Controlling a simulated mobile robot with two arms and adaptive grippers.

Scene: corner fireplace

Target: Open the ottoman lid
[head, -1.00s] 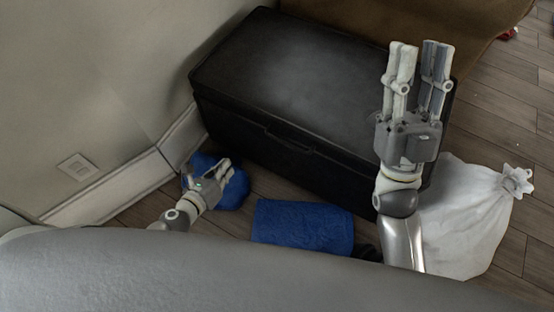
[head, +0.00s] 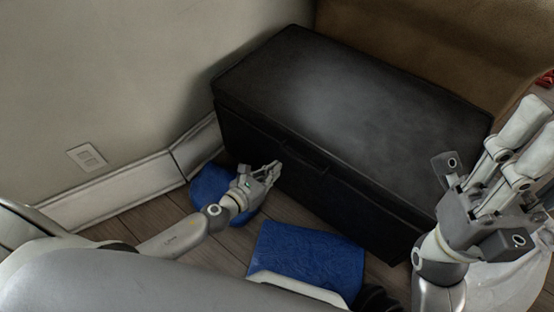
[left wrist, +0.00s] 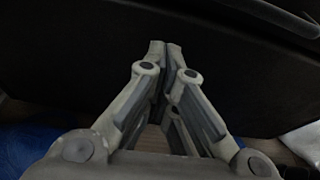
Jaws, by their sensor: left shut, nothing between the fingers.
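The black ottoman (head: 340,175) stands against the wall, and its lid (head: 345,100) is down flat. A handle-like recess (head: 308,157) shows dimly at the middle of its front. My left gripper (head: 276,168) is low in front of the ottoman's front face, left of the recess; I cannot tell whether it touches. In the left wrist view its fingertips (left wrist: 164,47) are together and empty, facing the dark front, and a dark curved bar (left wrist: 285,15) shows at top right. My right gripper (head: 538,118) is raised at the right edge, fingers apart, nothing seen between them.
A blue rounded item (head: 212,187) lies by the ottoman's left front corner. A blue folded cloth (head: 303,258) lies on the floor in front. A white sack (head: 500,285) is at lower right. Brown furniture (head: 440,40) stands behind the ottoman.

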